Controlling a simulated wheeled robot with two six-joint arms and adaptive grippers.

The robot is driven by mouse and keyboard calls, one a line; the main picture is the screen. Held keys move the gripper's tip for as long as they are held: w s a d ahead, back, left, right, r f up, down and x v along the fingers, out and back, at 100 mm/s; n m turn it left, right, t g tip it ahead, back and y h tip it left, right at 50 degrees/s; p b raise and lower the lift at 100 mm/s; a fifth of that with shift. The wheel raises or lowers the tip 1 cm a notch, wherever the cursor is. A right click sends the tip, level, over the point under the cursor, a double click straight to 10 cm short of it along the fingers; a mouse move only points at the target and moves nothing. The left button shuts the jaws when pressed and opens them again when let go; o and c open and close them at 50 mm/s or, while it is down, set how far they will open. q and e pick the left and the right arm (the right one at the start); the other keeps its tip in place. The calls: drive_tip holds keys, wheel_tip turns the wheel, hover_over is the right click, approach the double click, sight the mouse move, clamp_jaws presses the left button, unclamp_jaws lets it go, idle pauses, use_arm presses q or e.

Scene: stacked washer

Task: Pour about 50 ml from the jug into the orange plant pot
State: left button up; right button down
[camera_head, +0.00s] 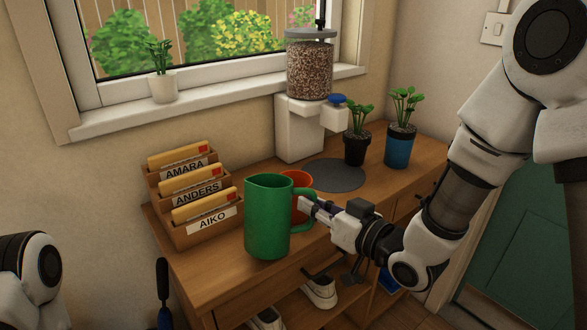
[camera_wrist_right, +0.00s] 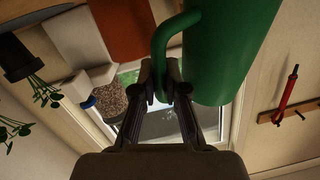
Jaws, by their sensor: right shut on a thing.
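The green jug (camera_head: 267,218) stands upright near the front of the wooden cabinet top. Whether its base touches the wood I cannot tell. My right gripper (camera_head: 304,208) is shut on the jug's handle; the right wrist view shows the fingers (camera_wrist_right: 164,90) around the handle (camera_wrist_right: 160,50) beside the green body (camera_wrist_right: 232,50). The orange plant pot (camera_head: 298,181) is just behind and right of the jug, partly hidden by it. It also shows in the right wrist view (camera_wrist_right: 122,30). The liquid inside the jug is hidden. My left gripper is out of view.
A letter rack (camera_head: 190,238) stands left of the jug. Behind are a dispenser of brown grains (camera_head: 310,70), a round grey mat (camera_head: 338,176), a black pot (camera_head: 355,150) and a blue pot (camera_head: 399,148) with plants. Shoes (camera_head: 320,292) sit on the shelf below.

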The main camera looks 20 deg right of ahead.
drive_tip(key=w+d+m+g+p, duration=0.1)
drive_tip(key=m+p, duration=0.1)
drive_tip(key=p, duration=0.1)
drive_tip(key=m+g+p, duration=0.1)
drive_tip(key=m+p, duration=0.1)
drive_tip(key=p, duration=0.1)
drive_tip(key=m+g+p, duration=0.1)
drive_tip(key=g+p, duration=0.1)
drive_tip(key=p, duration=0.2)
drive_tip(key=shift+w+d+f+m+y+p, duration=0.1)
drive_tip(key=shift+w+m+y+p, duration=0.1)
drive_tip(key=shift+m+y+p, duration=0.15)
drive_tip(key=shift+s+a+r+m+g+y+p, duration=0.2)
drive_tip(key=shift+r+m+g+y+p, duration=0.25)
drive_tip(key=shift+m+p, duration=0.85)
drive_tip(key=shift+s+r+g+p, duration=0.1)
drive_tip(key=shift+g+p, duration=0.15)
drive_tip(key=shift+p, duration=0.45)
drive_tip(key=shift+w+d+r+p, duration=0.1)
drive_tip(key=shift+w+r+p, duration=0.1)
drive_tip(key=shift+p, duration=1.05)
